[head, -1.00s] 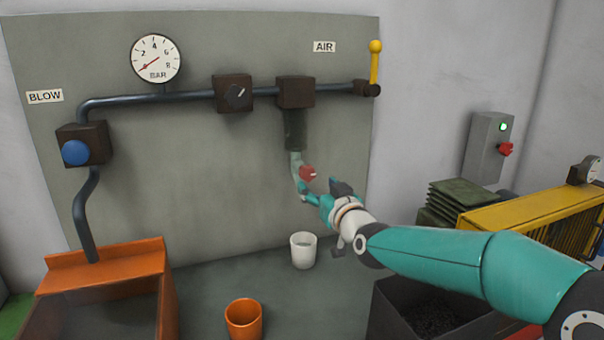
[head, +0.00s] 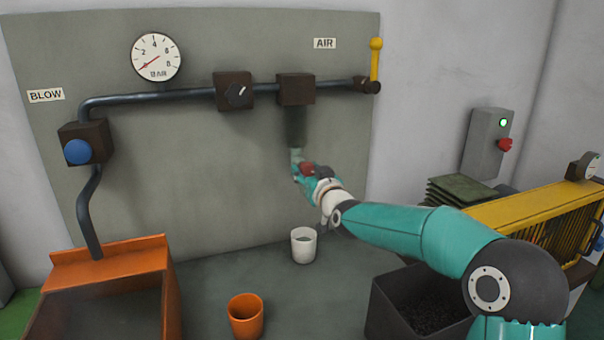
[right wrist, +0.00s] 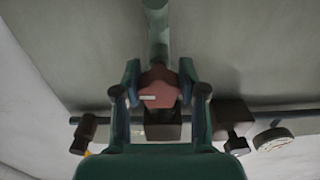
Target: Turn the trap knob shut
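The trap knob (head: 307,169) is small and red. It sits low on the clear bowl (head: 296,154) that hangs under a dark brown block (head: 296,89) on the wall panel. My right gripper (head: 305,173) is at the knob and partly covers it. In the right wrist view the knob (right wrist: 158,88) shows a pale horizontal mark. The fingers of my right gripper (right wrist: 159,78) stand on both sides of it, with no clear gap, so they look shut on it. My left gripper is not in view.
A white cup (head: 304,246) stands on the bench below the knob. An orange cup (head: 245,316) and an orange bin (head: 108,256) are to the left. A dark box (head: 385,315) lies under my right arm. The yellow air lever (head: 376,65) stands upright.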

